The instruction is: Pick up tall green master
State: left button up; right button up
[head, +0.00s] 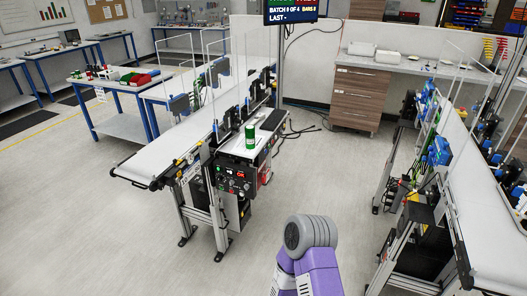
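The tall green master is likely the upright green cylinder (250,137) with a pale band, standing on the top of the control box beside the left conveyor. Neither of my grippers shows in the head view. Only a purple arm link of mine with a grey rounded end is in view at the bottom, well in front of the cylinder and apart from it.
The control box (233,182) carries buttons on its front. The left conveyor belt (160,155) runs behind it, with clear panels above. Another conveyor (480,215) stands at right. Open floor (130,240) lies at left front. A drawer bench (361,98) stands behind.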

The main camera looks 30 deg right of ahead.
aim_at(249, 130)
jog(key=z, duration=0.9)
jog(key=i, duration=1.15)
jog(key=u, duration=0.15)
